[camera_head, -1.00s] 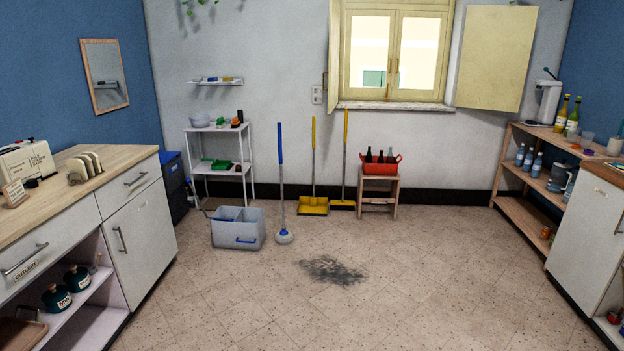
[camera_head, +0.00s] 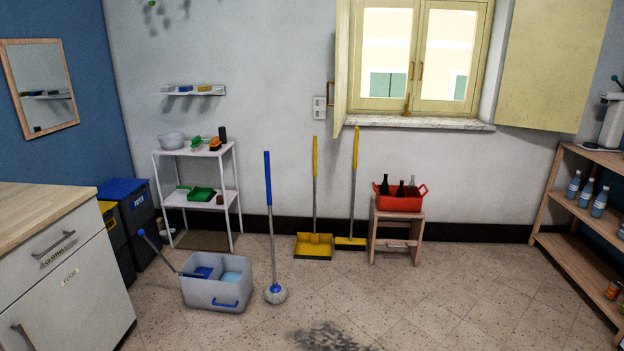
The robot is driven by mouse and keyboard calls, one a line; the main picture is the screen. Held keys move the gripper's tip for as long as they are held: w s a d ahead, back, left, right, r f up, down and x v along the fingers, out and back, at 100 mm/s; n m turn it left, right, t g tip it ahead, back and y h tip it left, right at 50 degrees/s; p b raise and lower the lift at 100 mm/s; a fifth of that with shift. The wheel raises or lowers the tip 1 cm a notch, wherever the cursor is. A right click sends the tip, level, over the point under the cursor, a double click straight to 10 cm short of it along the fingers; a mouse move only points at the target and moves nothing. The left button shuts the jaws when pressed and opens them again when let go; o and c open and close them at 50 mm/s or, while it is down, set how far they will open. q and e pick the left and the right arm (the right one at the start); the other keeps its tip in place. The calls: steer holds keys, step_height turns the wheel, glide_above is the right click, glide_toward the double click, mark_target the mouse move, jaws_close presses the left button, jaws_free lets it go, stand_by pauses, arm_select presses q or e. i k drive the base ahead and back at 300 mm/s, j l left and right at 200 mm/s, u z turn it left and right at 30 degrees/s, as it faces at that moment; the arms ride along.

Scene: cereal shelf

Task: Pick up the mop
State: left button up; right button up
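The mop (camera_head: 270,222) stands upright on the tiled floor, with a blue upper handle, a grey lower pole and a round whitish head with a blue cap. It is just right of a grey two-part bucket (camera_head: 217,295), apart from the wall behind. The bucket has a blue handle on its front and a blue-tipped stick leaning out to the left. Neither of my grippers shows in the head view.
A yellow dustpan (camera_head: 314,246) and yellow broom (camera_head: 351,242) stand by the wall. A wooden stool (camera_head: 396,232) holds a red bottle basket (camera_head: 400,196). A counter (camera_head: 58,270) is at left, shelves (camera_head: 583,250) at right. The floor has a dark stain (camera_head: 325,338); its middle is open.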

mark_target(276, 294)
steer(key=i, duration=2.1)
steer(key=i+u, duration=0.15)
steer(key=i, duration=0.3)
steer(key=i+l+u, duration=0.15)
steer(key=i, duration=0.25)
steer(key=i+l+u, duration=0.15)
steer(key=i, duration=0.3)
steer(key=i+l+u, duration=0.1)
steer(key=i, duration=0.35)
